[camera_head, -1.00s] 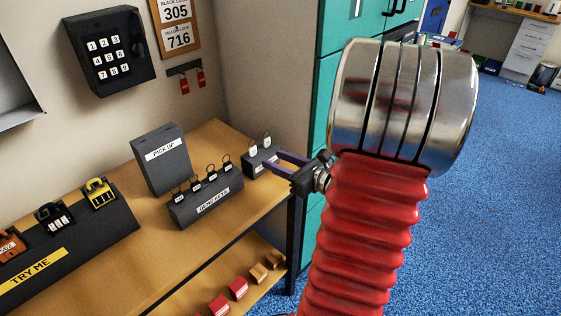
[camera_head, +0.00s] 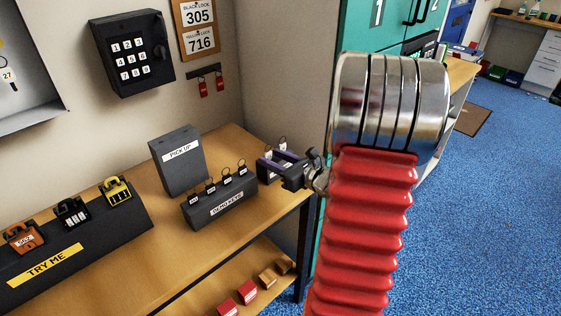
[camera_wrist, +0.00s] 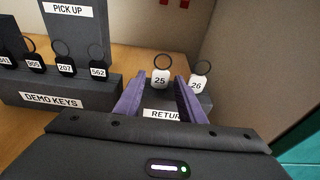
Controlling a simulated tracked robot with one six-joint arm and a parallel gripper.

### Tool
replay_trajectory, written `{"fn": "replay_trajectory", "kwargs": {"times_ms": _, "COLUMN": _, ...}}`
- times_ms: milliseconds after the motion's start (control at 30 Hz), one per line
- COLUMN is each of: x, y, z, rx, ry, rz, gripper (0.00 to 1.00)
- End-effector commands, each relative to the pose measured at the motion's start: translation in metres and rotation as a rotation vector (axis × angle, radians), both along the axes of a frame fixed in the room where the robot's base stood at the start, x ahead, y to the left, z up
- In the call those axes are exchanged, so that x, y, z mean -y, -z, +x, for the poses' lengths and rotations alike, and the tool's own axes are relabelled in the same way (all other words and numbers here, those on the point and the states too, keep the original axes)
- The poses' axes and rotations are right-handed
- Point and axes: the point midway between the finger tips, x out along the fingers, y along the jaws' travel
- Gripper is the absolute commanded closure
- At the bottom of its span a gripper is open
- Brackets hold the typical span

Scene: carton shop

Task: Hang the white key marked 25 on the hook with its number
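The white key marked 25 (camera_wrist: 160,79) stands with its ring up in a dark block with a label reading RETUR (camera_wrist: 163,114), the rest of the label hidden. My gripper (camera_wrist: 161,88) is open, with its purple fingers on either side of the lower front of key 25; I cannot tell whether they touch it. The white key 26 (camera_wrist: 197,84) stands just right of it, beside the right finger. In the head view my gripper (camera_head: 274,163) covers much of the block. A grey cabinet (camera_head: 40,119) at the left edge shows a tag marked 27 (camera_head: 8,76); no hook marked 25 is visible.
A DEMO KEYS block (camera_head: 222,208) with several black keys stands left of my gripper, before the PICK UP box (camera_head: 180,165). The TRY ME padlock stand (camera_head: 80,245) is farther left. A wall and teal cabinet (camera_head: 338,40) lie close on the right.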

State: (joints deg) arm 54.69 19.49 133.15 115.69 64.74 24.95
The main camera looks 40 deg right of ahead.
Motion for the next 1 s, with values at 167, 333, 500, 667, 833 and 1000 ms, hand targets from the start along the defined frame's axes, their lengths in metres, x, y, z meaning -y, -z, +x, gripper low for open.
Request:
{"fn": "replay_trajectory", "kwargs": {"times_ms": 167, "x": -0.001, "y": 0.002, "z": 0.011, "rx": 0.000, "ry": -0.001, "rz": 0.000, "gripper": 0.64}}
{"fn": "replay_trajectory", "kwargs": {"times_ms": 333, "x": -0.001, "y": 0.003, "z": 0.014, "rx": 0.000, "ry": 0.000, "rz": 0.000, "gripper": 0.64}}
{"fn": "replay_trajectory", "kwargs": {"times_ms": 500, "x": 0.000, "y": 0.003, "z": 0.014, "rx": 0.000, "ry": 0.000, "rz": 0.000, "gripper": 0.64}}
{"fn": "replay_trajectory", "kwargs": {"times_ms": 667, "x": -0.001, "y": 0.003, "z": 0.014, "rx": 0.000, "ry": 0.000, "rz": 0.000, "gripper": 0.64}}
{"fn": "replay_trajectory", "kwargs": {"times_ms": 833, "x": -0.001, "y": 0.003, "z": 0.014, "rx": 0.000, "ry": 0.000, "rz": 0.001, "gripper": 0.71}}
{"fn": "replay_trajectory", "kwargs": {"times_ms": 1000, "x": -0.001, "y": 0.003, "z": 0.014, "rx": 0.000, "ry": 0.000, "rz": 0.001, "gripper": 0.83}}
